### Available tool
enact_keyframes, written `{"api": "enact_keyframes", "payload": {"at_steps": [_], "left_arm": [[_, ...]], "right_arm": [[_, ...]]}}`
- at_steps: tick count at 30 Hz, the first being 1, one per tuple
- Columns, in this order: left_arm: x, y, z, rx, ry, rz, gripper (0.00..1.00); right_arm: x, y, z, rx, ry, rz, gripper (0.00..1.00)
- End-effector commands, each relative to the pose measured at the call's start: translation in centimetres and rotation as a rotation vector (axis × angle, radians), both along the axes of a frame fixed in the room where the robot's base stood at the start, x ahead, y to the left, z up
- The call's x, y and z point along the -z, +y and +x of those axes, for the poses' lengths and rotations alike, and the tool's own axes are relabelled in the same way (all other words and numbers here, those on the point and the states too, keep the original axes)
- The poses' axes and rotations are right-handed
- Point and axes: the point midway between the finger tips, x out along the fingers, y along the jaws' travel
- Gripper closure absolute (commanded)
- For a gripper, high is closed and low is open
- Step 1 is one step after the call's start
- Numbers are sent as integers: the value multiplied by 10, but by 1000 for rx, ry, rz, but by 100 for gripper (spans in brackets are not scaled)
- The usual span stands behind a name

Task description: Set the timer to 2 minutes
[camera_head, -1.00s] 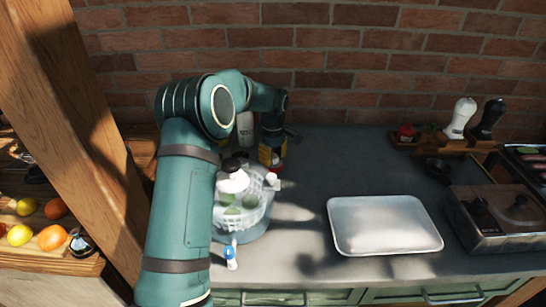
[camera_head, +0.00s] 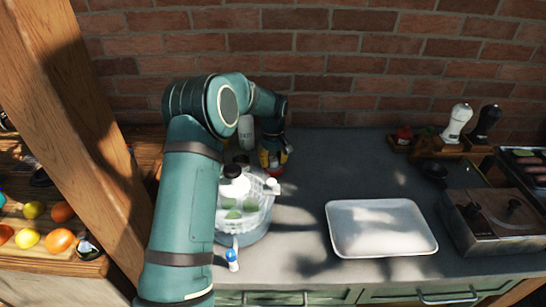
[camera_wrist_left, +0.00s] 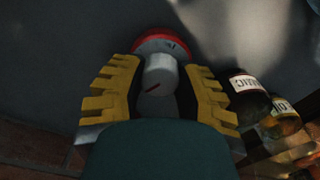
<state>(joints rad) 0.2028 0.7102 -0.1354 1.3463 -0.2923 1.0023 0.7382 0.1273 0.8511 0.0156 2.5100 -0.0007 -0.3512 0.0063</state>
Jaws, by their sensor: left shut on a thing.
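The timer (camera_wrist_left: 175,44) has a red base and a pale grey knob (camera_wrist_left: 158,74) with a dark mark on it. In the head view only a bit of its red base (camera_head: 276,172) shows under my left gripper (camera_head: 273,160), at the back of the counter. In the left wrist view the yellow fingers of my left gripper (camera_wrist_left: 160,92) stand on both sides of the knob and are shut on it. The scale on the timer is too small to read. My right gripper is not in view.
A clear bowl (camera_head: 255,217) with green things inside stands just in front of my left gripper. A white bottle (camera_head: 246,132) stands behind the arm. Dark-capped jars (camera_wrist_left: 246,92) are close by in the wrist view. A metal tray (camera_head: 380,230) lies to the right.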

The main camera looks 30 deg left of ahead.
Motion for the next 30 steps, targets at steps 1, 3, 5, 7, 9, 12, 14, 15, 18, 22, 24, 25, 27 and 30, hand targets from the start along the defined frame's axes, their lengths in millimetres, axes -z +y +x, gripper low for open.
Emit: {"api": "enact_keyframes", "payload": {"at_steps": [1, 3, 5, 7, 9, 12, 14, 15, 18, 22, 24, 25, 27, 30], "left_arm": [[0, 0, -1, 30, 3, 0, 100], [0, 0, -1, 71, 3, -1, 100], [0, 0, -1, 102, 3, -1, 100], [1, 0, -1, 133, 3, -1, 100], [1, 0, -1, 158, 3, -1, 100], [1, -1, -1, 184, 3, -1, 100], [1, -1, -1, 193, 3, -1, 100], [1, -1, -1, 197, 3, -1, 100], [2, -1, -1, 204, 3, -1, 100], [2, 0, -1, 205, 3, -1, 100], [2, 0, -1, 204, 3, -1, 100], [2, 0, -1, 204, 3, -1, 100], [2, -1, -1, 204, 3, -1, 100], [2, 0, -1, 203, 3, -1, 33]], "right_arm": [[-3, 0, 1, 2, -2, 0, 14], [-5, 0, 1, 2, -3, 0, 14], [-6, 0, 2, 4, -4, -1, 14], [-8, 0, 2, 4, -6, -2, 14], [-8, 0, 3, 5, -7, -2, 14], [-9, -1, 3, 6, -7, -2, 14], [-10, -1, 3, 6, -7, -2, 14], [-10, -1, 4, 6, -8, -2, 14], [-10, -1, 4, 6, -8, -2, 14], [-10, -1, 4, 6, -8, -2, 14], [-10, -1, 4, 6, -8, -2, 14], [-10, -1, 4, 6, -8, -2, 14], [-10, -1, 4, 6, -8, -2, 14], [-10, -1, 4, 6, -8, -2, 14]]}}
